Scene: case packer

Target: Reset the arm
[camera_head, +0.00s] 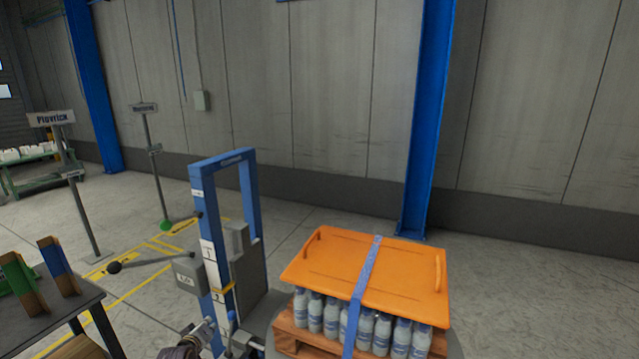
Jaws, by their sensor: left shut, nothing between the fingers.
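My left gripper (204,331) shows small at the bottom edge, left of centre. It is shut with nothing held, in front of the foot of a blue upright frame (205,240). Its lower part is cut off by the picture edge. A long grey lever with a dark knob (115,267) sticks out to the left from a grey box (188,271) on that frame. The lever is apart from the gripper. My right gripper is not in view.
Right of the frame, an orange lid (350,268) with a blue strap (366,285) covers several bottles (365,327) on a wooden base (300,338). A dark table (60,312) with blue and green holders stands at left. Open floor lies behind, before a blue column (428,120).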

